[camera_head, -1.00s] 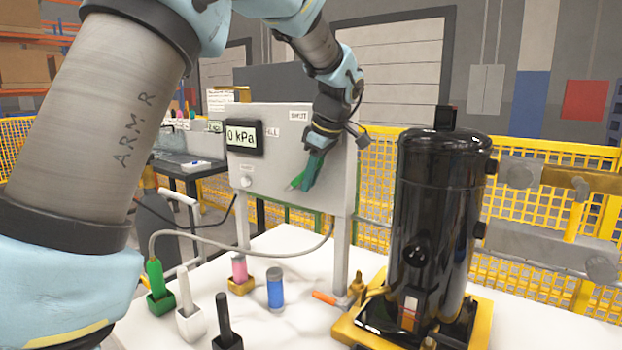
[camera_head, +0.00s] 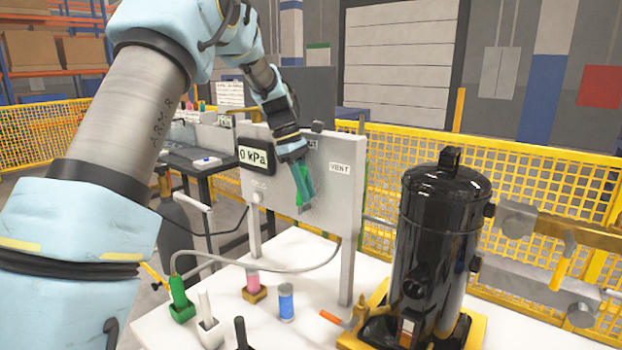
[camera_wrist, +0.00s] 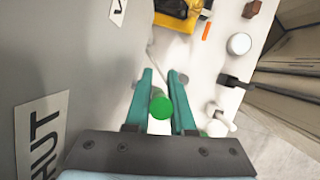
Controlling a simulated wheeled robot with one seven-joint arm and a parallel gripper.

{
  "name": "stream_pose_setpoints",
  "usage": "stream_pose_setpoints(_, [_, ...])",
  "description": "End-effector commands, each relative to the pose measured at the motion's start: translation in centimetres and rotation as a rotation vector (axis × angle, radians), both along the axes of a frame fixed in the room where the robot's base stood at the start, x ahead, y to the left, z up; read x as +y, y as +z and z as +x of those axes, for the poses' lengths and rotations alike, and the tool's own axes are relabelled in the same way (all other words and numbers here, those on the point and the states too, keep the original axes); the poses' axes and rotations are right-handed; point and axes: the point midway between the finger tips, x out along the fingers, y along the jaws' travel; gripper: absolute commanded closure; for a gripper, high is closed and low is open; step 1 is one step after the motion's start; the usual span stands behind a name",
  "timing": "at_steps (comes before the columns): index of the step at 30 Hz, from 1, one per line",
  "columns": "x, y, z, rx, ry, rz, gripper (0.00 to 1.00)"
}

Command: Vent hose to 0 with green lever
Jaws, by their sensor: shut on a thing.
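My gripper (camera_head: 306,198) is shut on the green lever at the front of the grey panel (camera_head: 345,200). In the wrist view the lever's round green end (camera_wrist: 161,104) sits between the two teal fingers. The display (camera_head: 256,156) reads 0 kPa. The VENT label (camera_head: 340,168) is right of my gripper, and the SHUT label (camera_wrist: 42,140) is close beside it in the wrist view. The grey hose (camera_head: 270,268) runs from the panel's underside to a green-handled fitting (camera_head: 177,291) in a green holder. My gripper hides most of the lever.
A black compressor (camera_head: 440,240) stands on a yellow base at right. Yellow mesh fencing (camera_head: 400,170) is behind.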

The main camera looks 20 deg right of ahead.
Motion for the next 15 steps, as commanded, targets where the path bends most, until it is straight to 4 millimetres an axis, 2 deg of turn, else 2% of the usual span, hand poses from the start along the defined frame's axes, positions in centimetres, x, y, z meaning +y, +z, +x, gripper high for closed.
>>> stream_pose_setpoints(2, [0.31,0.51,0.50,0.033,0.005,-0.018,1.00])
stream_pose_setpoints(15, [0.60,0.30,1.04,0.114,0.003,-0.064,1.00])
